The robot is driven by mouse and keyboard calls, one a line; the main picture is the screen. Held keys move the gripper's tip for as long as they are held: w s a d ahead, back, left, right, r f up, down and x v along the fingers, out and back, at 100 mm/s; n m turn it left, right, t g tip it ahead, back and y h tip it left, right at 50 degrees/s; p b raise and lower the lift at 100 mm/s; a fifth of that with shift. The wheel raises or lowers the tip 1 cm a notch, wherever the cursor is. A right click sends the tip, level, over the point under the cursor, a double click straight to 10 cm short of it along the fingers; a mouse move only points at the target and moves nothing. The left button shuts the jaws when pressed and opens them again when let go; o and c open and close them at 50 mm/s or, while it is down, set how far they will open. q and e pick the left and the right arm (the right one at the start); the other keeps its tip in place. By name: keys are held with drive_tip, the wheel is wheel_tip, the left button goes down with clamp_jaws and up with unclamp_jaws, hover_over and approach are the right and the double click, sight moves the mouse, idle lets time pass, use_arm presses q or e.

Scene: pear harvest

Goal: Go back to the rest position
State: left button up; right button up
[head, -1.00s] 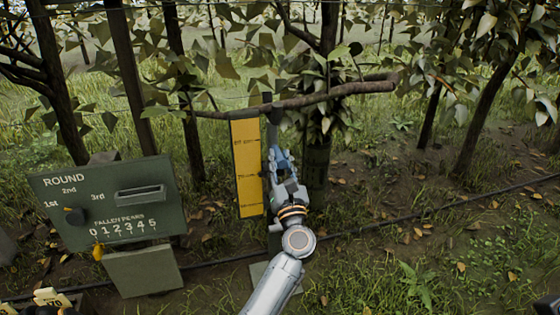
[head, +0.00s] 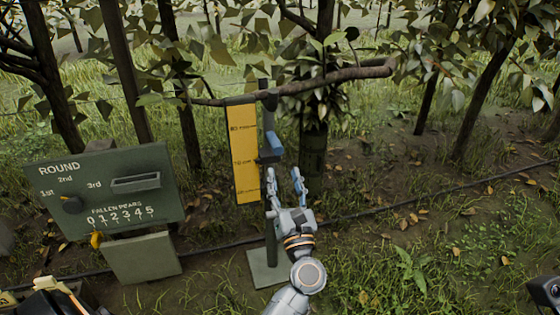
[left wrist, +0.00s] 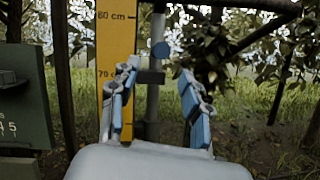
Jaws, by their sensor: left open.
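My left gripper (head: 284,178) is open and empty in the middle of the head view. Its two blue-padded fingers point up and away, below and in front of a blue handle (head: 275,142) on a dark upright post (head: 271,232). The fingers are apart from the handle. A yellow height scale (head: 243,165) stands left of the post.
A green scoreboard (head: 105,195) with round marks and a fallen-pears row stands at the left. A thick branch (head: 330,80) crosses above the post. Trees stand behind. A dark hose (head: 420,200) runs along the ground. Grass at the lower right is mostly open.

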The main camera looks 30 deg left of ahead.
use_arm(q)
drive_tip(key=shift+v, duration=1.2)
